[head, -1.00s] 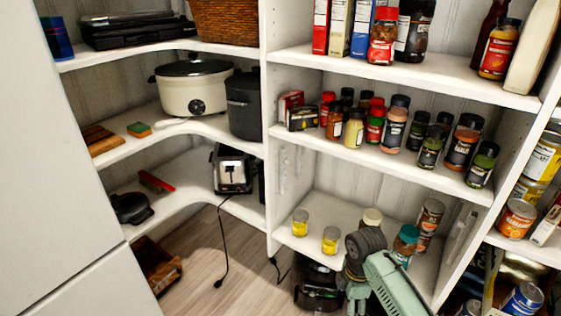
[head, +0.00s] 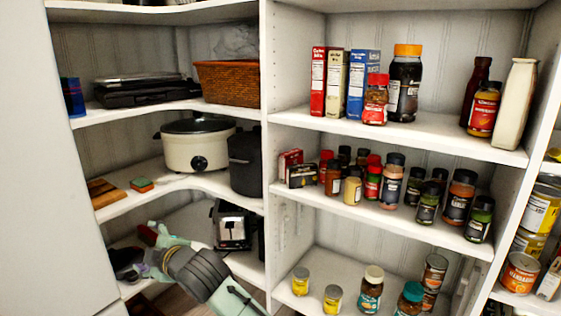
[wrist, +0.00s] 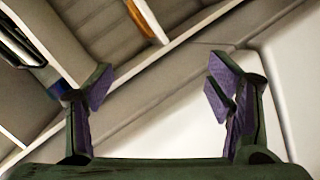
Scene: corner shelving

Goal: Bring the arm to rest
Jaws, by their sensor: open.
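My arm reaches in from the bottom of the head view toward the lower left. My gripper (head: 150,258) is at its end, in front of the lowest corner shelf (head: 190,222), small and partly blurred against the items there. In the wrist view my gripper (wrist: 160,88) shows two dark fingers with purple pads, spread well apart. Nothing is between them. Behind them are tilted shelf boards and a pale, smooth surface.
A black pan (head: 124,264) and a toaster (head: 232,226) stand on the lowest corner shelf near my arm. A slow cooker (head: 195,148) sits one shelf above. Jars such as the teal-capped one (head: 411,299) stand on the right shelves. A white panel (head: 45,170) borders the left.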

